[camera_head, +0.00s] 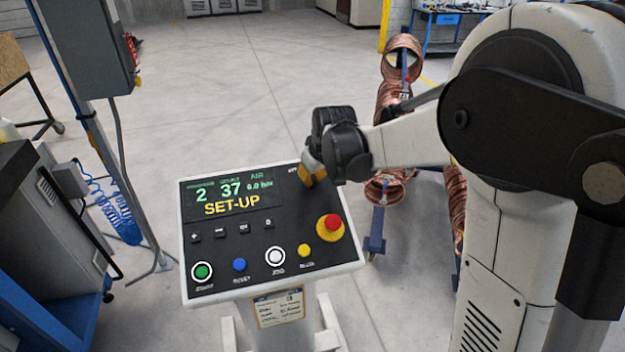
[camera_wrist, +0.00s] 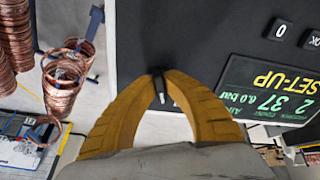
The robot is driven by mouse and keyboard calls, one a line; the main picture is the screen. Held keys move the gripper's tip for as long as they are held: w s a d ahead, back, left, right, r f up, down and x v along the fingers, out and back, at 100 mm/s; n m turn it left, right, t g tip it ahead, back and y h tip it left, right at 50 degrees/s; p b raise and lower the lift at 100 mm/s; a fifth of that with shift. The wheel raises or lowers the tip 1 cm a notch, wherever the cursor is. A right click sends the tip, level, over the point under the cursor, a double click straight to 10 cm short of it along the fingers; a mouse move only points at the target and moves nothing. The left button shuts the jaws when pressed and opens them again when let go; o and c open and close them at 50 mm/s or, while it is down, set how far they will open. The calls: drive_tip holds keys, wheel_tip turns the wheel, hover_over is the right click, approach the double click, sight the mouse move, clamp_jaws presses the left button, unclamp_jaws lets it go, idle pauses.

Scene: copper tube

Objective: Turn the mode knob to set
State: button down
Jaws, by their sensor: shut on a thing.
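A pedestal control console (camera_head: 320,262) stands in the middle of the head view. Its display (camera_head: 228,195) reads "SET-UP" in yellow below the numbers 2 and 37 and an air reading. My gripper (camera_head: 310,178) is at the panel's upper right corner, its yellow fingers pointing down. In the wrist view my fingers (camera_wrist: 160,77) meet around the small black mode knob (camera_wrist: 160,88), which shows a white pointer mark. Most of the knob is hidden by the fingers, and its position labels are covered.
A red emergency stop (camera_head: 333,223) stands below my gripper on the panel. Green, blue, white and yellow buttons line the front edge. Copper coils (camera_head: 392,100) stand on a blue rack behind. A grey cabinet (camera_head: 88,45) is at the left.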

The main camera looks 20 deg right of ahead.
drive_tip(key=n, duration=0.5)
drive_tip(key=shift+d+b, duration=0.1)
drive_tip(key=shift+b, duration=0.2)
idle(0.4)
drive_tip(key=c, duration=1.5)
unclamp_jaws()
drive_tip(key=shift+o, duration=0.2)
drive_tip(key=shift+r, duration=0.1)
drive_tip(key=v, duration=1.1)
drive_tip(key=shift+d+r, duration=0.15)
drive_tip(key=shift+r, duration=0.3)
